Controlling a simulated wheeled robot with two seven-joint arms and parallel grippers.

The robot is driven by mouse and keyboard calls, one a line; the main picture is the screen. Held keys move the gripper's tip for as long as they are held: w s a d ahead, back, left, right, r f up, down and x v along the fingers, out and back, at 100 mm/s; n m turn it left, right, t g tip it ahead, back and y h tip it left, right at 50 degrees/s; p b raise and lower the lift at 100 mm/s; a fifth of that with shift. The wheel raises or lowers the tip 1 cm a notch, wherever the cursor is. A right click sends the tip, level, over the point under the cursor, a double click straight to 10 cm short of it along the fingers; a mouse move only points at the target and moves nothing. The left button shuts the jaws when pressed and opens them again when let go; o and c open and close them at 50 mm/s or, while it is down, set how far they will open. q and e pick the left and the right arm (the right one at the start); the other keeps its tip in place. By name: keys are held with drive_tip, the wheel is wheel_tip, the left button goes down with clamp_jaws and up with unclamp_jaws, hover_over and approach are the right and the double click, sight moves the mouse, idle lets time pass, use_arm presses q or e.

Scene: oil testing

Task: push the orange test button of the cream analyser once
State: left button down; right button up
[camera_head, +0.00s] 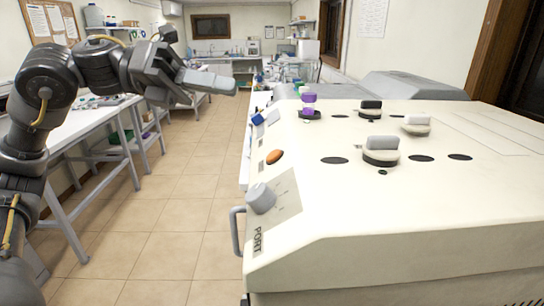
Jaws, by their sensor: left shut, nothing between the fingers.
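The cream analyser (430,215) fills the right half of the head view. Its orange test button (275,156) sits on the sloped left panel, above a large grey knob (261,198) and the word PORT. My left gripper (232,86) is shut and empty. It hangs in the air to the left of the analyser and higher in the picture than the button, clearly apart from it. My left arm comes in from the left edge. My right gripper is not in the view.
Grey-topped knobs (380,150) and a purple-capped vial (308,103) stand on the analyser's top. A grey handle (235,230) juts from its left side. A white bench (85,121) runs along the left. The tiled floor (180,200) between is clear.

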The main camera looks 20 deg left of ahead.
sight(273, 155)
use_arm(q)
drive_tip(key=shift+s+f+m+y, duration=0.3)
drive_tip(key=shift+s, duration=0.3)
drive_tip(key=shift+w+d+f+b, duration=0.35)
drive_tip(key=shift+d+f+b, duration=0.45)
drive_tip(key=shift+f, duration=0.4)
drive_tip(key=shift+w+d+f+b, duration=0.4)
drive_tip(key=shift+d+f+b, duration=0.4)
drive_tip(key=shift+f, duration=0.35)
drive_tip(key=shift+w+d+f+b, duration=0.35)
drive_tip(key=shift+d+f+b, duration=0.4)
drive_tip(key=shift+f, duration=0.45)
drive_tip(key=shift+a, duration=0.1)
